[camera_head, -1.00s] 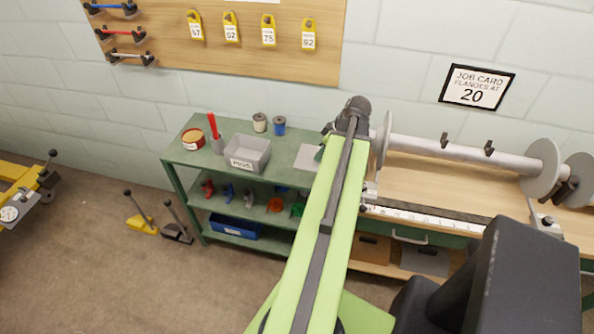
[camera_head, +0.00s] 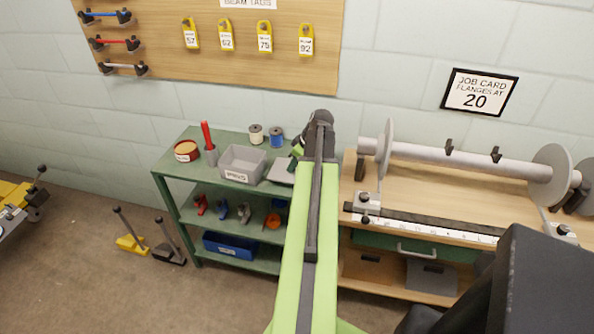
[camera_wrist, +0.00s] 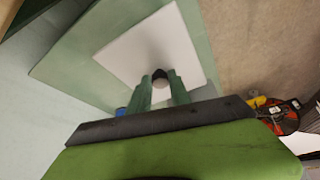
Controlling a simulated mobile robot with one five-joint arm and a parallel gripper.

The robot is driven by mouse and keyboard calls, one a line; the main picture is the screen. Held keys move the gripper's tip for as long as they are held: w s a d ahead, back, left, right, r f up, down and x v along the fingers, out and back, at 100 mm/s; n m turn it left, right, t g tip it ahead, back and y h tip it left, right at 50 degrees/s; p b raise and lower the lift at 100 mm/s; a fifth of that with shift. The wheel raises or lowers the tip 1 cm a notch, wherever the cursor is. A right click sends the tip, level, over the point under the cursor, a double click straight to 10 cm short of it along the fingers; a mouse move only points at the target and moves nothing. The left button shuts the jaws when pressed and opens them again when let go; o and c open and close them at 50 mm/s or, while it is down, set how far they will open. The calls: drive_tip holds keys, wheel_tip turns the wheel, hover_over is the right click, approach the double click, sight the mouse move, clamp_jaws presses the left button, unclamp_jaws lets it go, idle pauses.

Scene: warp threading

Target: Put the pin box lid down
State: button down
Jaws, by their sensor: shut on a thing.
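The pin box lid (camera_wrist: 143,49) is a pale, flat square plate with a small round knob (camera_wrist: 160,79), seen in the wrist view. My gripper (camera_wrist: 160,85) has its two green fingers shut on the knob. In the head view the lid (camera_head: 281,171) shows as a grey plate just right of the grey labelled box (camera_head: 243,163), over the green shelf top. My gripper (camera_head: 297,150) is partly hidden there by my arm. I cannot tell whether the lid touches the shelf top.
The green shelf unit (camera_head: 175,172) also bears a round red-brown tin (camera_head: 187,151), a red-handled tool (camera_head: 207,138) and two spools (camera_head: 256,134). A workbench (camera_head: 400,180) with a flanged beam (camera_head: 470,160) stands to the right.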

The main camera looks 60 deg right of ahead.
sight(295, 170)
drive_tip(key=shift+f+b, duration=0.9)
drive_tip(key=shift+f, duration=0.65)
drive_tip(key=c, duration=1.2)
unclamp_jaws()
drive_tip(key=shift+r, duration=0.1)
drive_tip(key=shift+r+p, duration=0.3)
drive_tip(key=shift+p, duration=0.1)
drive_tip(key=p+v, duration=1)
drive_tip(key=v, duration=0.1)
drive_tip(key=shift+s+r+p, duration=0.25)
drive_tip(key=shift+r+p, duration=0.1)
